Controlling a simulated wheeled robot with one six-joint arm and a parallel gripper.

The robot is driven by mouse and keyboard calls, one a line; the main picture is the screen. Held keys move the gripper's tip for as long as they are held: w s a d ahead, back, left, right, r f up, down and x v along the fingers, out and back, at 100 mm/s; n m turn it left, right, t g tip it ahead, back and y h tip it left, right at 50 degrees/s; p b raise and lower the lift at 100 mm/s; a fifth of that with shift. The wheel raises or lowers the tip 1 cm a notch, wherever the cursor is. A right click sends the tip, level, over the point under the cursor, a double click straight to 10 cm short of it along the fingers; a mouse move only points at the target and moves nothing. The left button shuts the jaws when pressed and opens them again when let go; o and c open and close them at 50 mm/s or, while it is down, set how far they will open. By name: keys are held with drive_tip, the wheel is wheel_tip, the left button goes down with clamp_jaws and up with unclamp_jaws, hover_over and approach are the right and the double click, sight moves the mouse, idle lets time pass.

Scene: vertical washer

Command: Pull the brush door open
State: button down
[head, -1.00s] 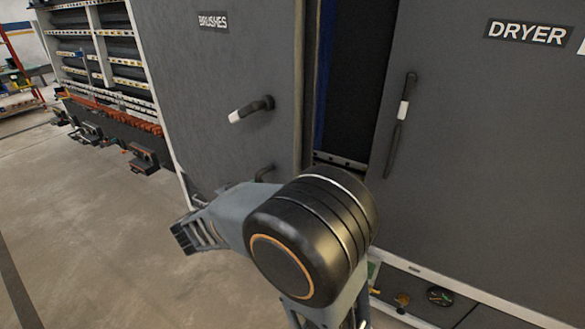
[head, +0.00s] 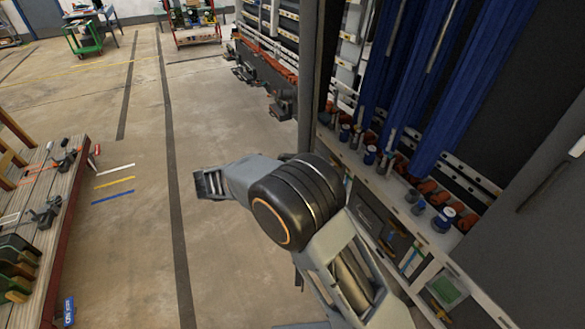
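The brush door (head: 309,75) stands swung open and is seen nearly edge-on as a tall narrow grey panel. Its labelled face and handles are out of sight. Behind it the washer's inside is exposed, with tall blue brushes (head: 415,85) hanging over a pale lower frame. My gripper (head: 201,186) is left of the door, over the open floor and apart from the door. Nothing is seen between its fingers, but their gap is too small and angled to judge.
The grey dryer door (head: 535,245) is at the right edge. A wooden workbench (head: 35,240) with tools stands at the left. A red cart (head: 195,30) and a green cart (head: 85,35) are at the back. The floor (head: 140,240) between bench and washer is clear.

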drive_tip(key=shift+a, duration=0.1)
drive_tip(key=c, duration=1.1)
unclamp_jaws()
